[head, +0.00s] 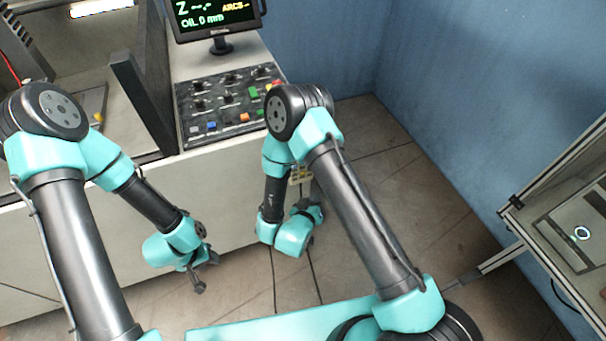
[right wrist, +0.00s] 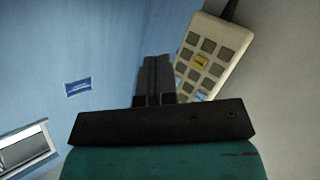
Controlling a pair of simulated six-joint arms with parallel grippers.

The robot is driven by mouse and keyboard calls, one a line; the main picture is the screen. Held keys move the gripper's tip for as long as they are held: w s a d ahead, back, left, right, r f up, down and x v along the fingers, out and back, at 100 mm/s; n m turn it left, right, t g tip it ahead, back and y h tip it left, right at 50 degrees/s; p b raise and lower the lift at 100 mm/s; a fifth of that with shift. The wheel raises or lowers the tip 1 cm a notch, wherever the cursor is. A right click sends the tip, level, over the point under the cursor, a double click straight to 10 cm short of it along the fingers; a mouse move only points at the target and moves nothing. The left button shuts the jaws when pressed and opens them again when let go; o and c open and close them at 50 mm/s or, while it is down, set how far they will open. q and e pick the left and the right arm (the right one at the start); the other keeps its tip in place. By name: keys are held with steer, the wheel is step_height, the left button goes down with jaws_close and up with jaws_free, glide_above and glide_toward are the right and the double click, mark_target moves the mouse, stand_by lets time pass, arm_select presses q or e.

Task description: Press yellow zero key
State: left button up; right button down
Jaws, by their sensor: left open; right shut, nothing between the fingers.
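A pale keypad (right wrist: 222,38) with several grey keys and one yellow key (right wrist: 201,62) is at the upper right of the right wrist view. In the head view, the keypad (head: 300,176) is small and partly hidden by my right arm. My right gripper (right wrist: 157,60) is shut and empty. In the right wrist view its fingertips appear left of the yellow key; I cannot tell the depth gap. In the head view my right gripper (head: 309,247) hangs low by the cabinet's right end, mostly hidden. My left gripper (head: 206,274) is open and empty, low before the cabinet.
A framed stand (head: 560,235) is at the right. Cables hang near my right gripper. Floor between cabinet and stand is open.

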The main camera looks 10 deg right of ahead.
steer(key=w+a, duration=0.1)
steer(key=w, duration=0.5)
steer(key=shift+w+a, duration=0.15)
steer(key=shift+w, duration=0.2)
steer(key=shift+w, duration=0.1)
stand_by(1.7)
steer(key=shift+w+a, duration=0.1)
steer(key=shift+w, duration=0.2)
steer(key=shift+w, duration=0.4)
stand_by(0.8)
stand_by(0.3)
steer(key=shift+s, duration=0.8)
steer(key=s, duration=0.2)
steer(key=s+d, duration=0.1)
steer(key=s, duration=0.2)
stand_by(0.4)
